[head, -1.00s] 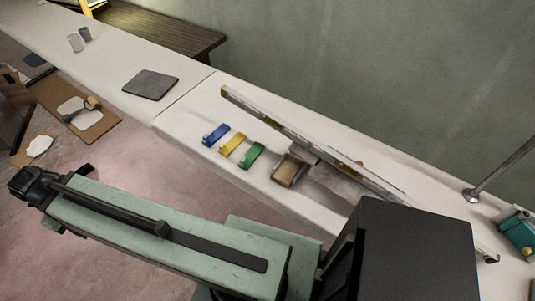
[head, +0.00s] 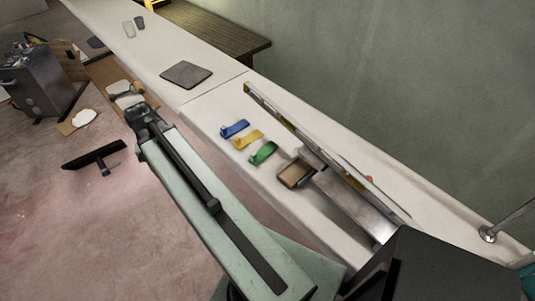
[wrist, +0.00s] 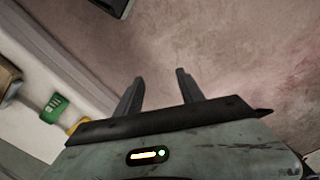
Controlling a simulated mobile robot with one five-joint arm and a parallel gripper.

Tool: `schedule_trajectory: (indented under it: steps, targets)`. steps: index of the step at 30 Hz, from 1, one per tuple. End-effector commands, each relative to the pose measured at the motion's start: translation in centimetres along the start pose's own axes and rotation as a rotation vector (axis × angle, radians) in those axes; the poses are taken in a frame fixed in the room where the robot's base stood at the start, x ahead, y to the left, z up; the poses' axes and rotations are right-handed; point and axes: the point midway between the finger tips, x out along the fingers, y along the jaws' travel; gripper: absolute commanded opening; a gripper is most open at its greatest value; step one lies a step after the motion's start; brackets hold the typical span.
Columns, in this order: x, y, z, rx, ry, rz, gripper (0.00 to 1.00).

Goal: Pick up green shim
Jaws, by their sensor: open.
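The green shim (head: 264,153) lies on the white bench top, closest to me in a short row with a yellow shim (head: 248,139) and a blue shim (head: 234,128). In the wrist view the green shim (wrist: 54,108) is at the left, with part of the yellow shim (wrist: 76,126) beside it. My gripper (wrist: 158,86) is open and empty, its two fingers over the floor, off the bench's edge and to the right of the shims. In the head view the fingers cannot be made out at the arm's far end.
A long level (head: 290,128) lies along the bench behind the shims. A brown-topped block (head: 294,174) sits just right of the green shim. A dark square mat (head: 187,74) lies further left on the bench. The floor (head: 60,205) beside the bench is largely open.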

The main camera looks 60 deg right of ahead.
Motion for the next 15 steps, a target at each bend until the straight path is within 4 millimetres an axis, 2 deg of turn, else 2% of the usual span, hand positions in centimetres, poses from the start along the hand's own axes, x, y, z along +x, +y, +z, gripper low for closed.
schedule_trajectory:
  steps: [1,2,3,6,9,12,15]
  targets:
    - [1.1,5.1,-2.2,0.161,-0.001,0.0,0.45]
    - [1.4,8.1,-3.1,0.257,-0.001,0.0,0.45]
    - [1.8,11.8,-4.0,0.38,-0.001,0.0,0.45]
    - [2.6,20.6,-5.2,0.656,-0.001,0.0,0.45]
    - [3.1,27.2,-5.1,0.864,-0.001,0.0,0.45]
    - [3.4,31.4,-4.7,0.993,-0.001,0.0,0.45]
    - [3.5,33.2,-4.3,1.051,-0.001,0.0,0.45]
